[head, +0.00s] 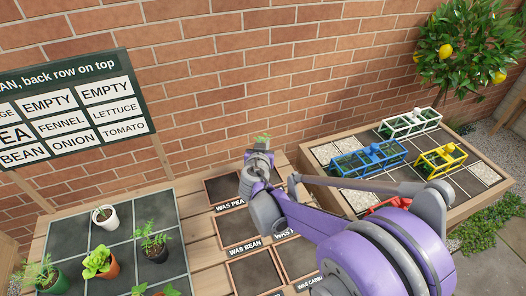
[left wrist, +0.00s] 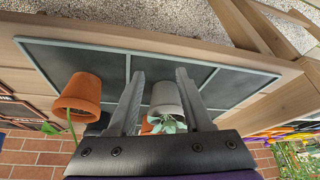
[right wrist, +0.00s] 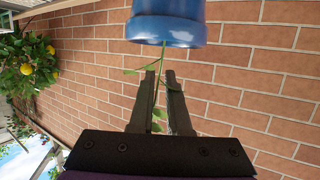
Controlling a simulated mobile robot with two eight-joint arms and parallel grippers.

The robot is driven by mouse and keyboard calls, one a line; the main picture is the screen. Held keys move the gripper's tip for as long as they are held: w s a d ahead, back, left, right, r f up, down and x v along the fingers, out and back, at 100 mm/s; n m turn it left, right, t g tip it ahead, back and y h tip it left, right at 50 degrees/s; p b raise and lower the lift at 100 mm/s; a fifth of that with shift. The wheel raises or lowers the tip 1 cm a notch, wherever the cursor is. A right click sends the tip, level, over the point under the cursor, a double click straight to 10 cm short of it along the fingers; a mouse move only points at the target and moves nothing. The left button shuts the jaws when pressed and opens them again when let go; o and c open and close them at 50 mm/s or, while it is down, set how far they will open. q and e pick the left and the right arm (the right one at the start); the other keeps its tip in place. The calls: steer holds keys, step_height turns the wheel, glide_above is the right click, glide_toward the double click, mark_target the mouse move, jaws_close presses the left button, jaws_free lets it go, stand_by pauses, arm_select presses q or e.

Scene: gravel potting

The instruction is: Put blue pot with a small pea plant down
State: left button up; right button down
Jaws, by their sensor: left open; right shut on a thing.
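The blue pot with a small pea plant (right wrist: 165,25) shows at the top of the right wrist view, upside down in that picture, its thin green stem running down between the fingers. My right gripper (right wrist: 161,75) is shut on this potted plant, fingers close together around the stem. In the head view, my right gripper (head: 258,152) is above the wooden table near the wall, with green leaves (head: 262,139) at its tip; the pot itself is hidden there. My left gripper (left wrist: 154,75) is open, with a pale pot (left wrist: 168,98) showing between its fingers; whether it touches cannot be told.
A labelled board (head: 78,110) stands at left. A dark gridded tray (head: 70,232) holds several potted plants. Dark squares labelled "WAS PEA" (head: 229,206) and "WAS BEAN" (head: 243,247) lie below my right gripper. A raised bed (head: 345,192) with coloured carriers stands right.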

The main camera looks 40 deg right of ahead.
arm_select(q)
steer(key=shift+f, duration=0.4)
arm_select(e)
steer(key=shift+f, duration=1.4)
arm_select(q)
steer(key=shift+b, duration=0.3)
arm_select(e)
steer(key=shift+f, duration=0.1)
arm_select(q)
steer(key=shift+f, duration=0.1)
arm_select(e)
steer(key=c, duration=0.9)
jaws_free()
